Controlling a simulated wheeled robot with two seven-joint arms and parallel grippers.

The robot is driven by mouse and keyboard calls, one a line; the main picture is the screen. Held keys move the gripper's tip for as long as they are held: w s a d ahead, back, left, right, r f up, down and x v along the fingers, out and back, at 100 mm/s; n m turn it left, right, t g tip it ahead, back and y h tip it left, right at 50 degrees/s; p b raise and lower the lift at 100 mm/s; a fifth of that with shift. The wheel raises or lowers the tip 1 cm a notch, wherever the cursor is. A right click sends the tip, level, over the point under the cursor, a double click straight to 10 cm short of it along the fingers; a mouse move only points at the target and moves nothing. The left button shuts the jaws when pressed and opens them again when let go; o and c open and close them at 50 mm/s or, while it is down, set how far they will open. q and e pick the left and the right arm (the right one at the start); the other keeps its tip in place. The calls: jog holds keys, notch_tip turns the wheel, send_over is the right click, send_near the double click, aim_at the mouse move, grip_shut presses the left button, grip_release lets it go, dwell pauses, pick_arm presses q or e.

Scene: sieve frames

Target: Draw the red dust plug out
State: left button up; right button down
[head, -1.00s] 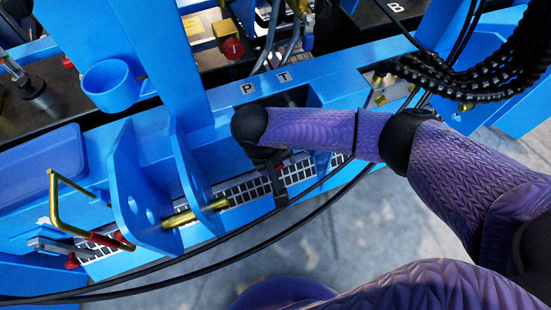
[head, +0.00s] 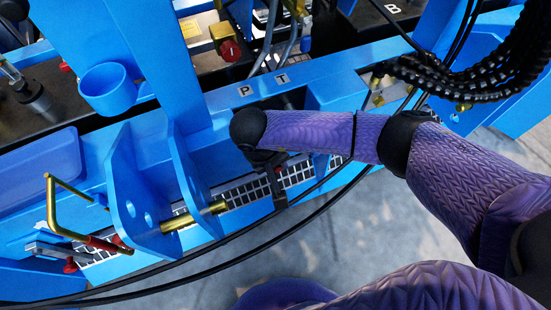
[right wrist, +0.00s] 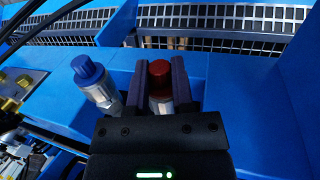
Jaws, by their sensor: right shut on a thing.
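The red dust plug (right wrist: 159,75) shows in the right wrist view as a dark red ribbed cap on a pale metal fitting. My right gripper (right wrist: 156,66) is shut on it, with one dark finger on each side. A blue cap (right wrist: 88,69) on a similar metal fitting stands just left of the fingers, apart from them. In the head view my right gripper (head: 277,182) reaches down beside the blue frame below the P and T labels, and my wrist hides most of the fittings there. I cannot tell whether the plug is still seated. My left gripper is not in view.
Blue frame plates with a brass pin (head: 193,216) stand left of the gripper. A brass handle (head: 58,215) is farther left. Black hoses (head: 230,240) sag in front. A black coiled bundle (head: 470,75) hangs at upper right. Grey floor (head: 370,235) lies open below.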

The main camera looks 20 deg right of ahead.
jog(key=shift+s, duration=0.1)
jog(key=s+p, duration=0.2)
jog(key=s, duration=0.1)
jog(key=shift+s+d, duration=0.1)
jog(key=shift+s, duration=0.1)
dwell(0.4)
